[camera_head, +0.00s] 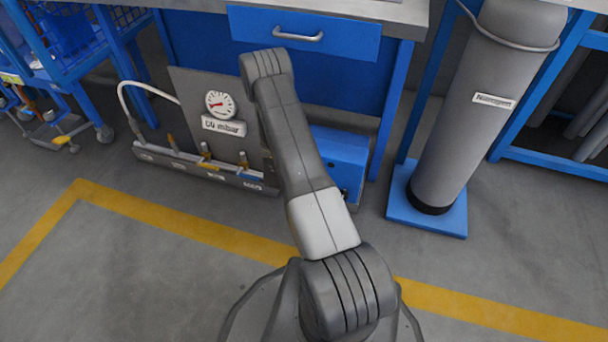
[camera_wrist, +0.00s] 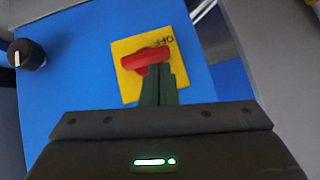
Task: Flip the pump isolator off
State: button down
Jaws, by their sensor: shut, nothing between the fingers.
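In the wrist view, the pump isolator is a red handle (camera_wrist: 136,60) on a yellow plate (camera_wrist: 128,88). The handle lies across the plate, its right end a little higher, near dark lettering (camera_wrist: 160,43) that seems to read OFF, turned round. The plate is on a blue box (camera_wrist: 80,75), which shows in the head view (camera_head: 342,152) partly behind my arm. My gripper (camera_wrist: 158,68) is shut and empty, its fingertips at the right half of the handle's lower edge; whether they touch it I cannot tell. In the head view my arm hides the isolator and gripper.
A black knob (camera_wrist: 27,54) stands left of the yellow plate. A gauge panel (camera_head: 185,95) with a pipe rail and small valves stands left of my arm. A grey cylinder (camera_head: 475,110) stands at right. A workbench drawer (camera_head: 345,38) is above; the front floor is clear.

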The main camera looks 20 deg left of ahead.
jog(key=shift+r, duration=0.8)
jog(key=shift+r+p, duration=0.1)
jog(key=shift+p, duration=0.2)
